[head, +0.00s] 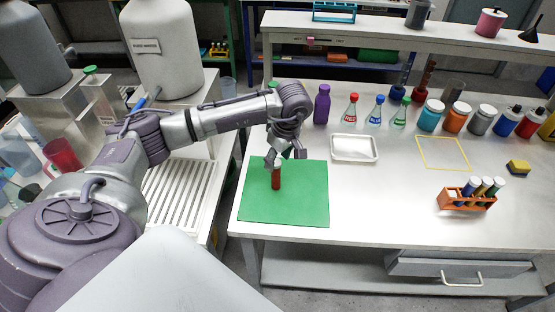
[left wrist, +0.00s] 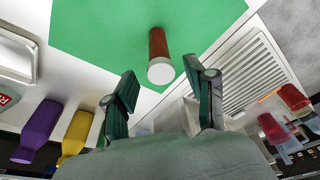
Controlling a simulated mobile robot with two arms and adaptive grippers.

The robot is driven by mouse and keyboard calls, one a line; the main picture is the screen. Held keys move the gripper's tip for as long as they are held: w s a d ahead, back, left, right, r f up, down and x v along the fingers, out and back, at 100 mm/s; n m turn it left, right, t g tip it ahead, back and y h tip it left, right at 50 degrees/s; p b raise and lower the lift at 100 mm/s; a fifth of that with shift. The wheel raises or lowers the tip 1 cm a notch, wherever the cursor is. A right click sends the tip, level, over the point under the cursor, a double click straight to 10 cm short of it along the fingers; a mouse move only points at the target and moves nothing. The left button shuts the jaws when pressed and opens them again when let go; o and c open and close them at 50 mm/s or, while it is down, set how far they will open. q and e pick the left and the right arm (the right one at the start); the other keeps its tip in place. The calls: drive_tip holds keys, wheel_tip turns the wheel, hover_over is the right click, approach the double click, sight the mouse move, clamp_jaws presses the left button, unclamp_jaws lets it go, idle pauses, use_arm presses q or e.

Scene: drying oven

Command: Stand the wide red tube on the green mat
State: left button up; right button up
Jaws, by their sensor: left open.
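The wide red tube (head: 276,177) with a white cap stands upright on the green mat (head: 308,198), left of the mat's middle. In the left wrist view the tube (left wrist: 158,44) and its pale cap show beyond the fingertips, with the mat (left wrist: 95,30) behind. My left gripper (head: 286,156) is just above and behind the tube's top. Its two fingers (left wrist: 160,69) are spread apart with nothing between them, and the tube looks free of them. My right gripper is out of view.
A white tray (head: 354,148) lies just behind and right of the mat. A purple bottle (head: 322,105) and several flasks stand farther back. An orange rack (head: 467,199) with capped tubes is at the right. A yellow outlined square (head: 443,153) is empty. The table's front middle is clear.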

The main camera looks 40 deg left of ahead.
use_arm(q)
drive_tip(key=b+v, duration=0.2)
drive_tip(key=v, duration=0.9)
